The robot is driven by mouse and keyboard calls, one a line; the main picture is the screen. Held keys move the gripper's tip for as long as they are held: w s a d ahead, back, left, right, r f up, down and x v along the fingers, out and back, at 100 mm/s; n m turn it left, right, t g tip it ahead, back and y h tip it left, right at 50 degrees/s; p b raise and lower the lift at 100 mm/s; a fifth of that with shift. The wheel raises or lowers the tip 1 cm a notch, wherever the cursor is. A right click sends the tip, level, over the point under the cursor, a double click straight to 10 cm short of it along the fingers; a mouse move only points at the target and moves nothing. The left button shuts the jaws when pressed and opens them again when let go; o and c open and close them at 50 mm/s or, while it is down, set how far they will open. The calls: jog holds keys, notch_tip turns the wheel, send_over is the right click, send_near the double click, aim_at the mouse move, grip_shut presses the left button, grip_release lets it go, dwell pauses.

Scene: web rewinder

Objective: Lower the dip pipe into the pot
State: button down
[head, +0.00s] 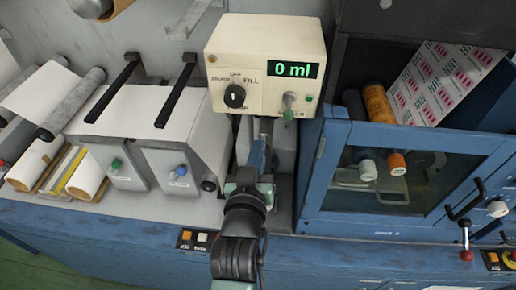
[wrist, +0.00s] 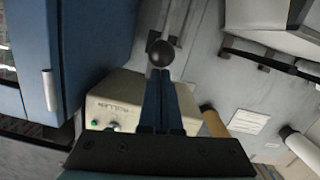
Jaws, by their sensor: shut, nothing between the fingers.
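A cream dosing box (head: 222,65) hangs at the top centre of the head view, with a green "0 ml" display, a black dial (head: 234,96) and a small lever (head: 290,99). My gripper (head: 262,125) is just below it, partly hidden by its own wrist. In the wrist view my gripper (wrist: 160,74) has its two blue fingers shut together and empty. A dark ball knob (wrist: 161,53) on a pale rod shows just beyond the fingertips; contact cannot be told. The cream box (wrist: 112,90) lies beside the fingers there. I cannot make out the dip pipe or the pot for sure.
A blue cabinet (head: 312,175) with a glass door stands close on the right, holding rolls and printed web. White rolls and grey housings (head: 150,170) with knobs fill the left. A red-knobbed lever (head: 466,253) stands at the lower right.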

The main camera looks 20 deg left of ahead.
notch_tip(320, 180, down, 16)
jog(key=b, duration=1.2)
jog(key=shift+f+b, duration=0.25)
jog(key=shift+b, duration=0.05)
jog(key=shift+r, duration=0.15)
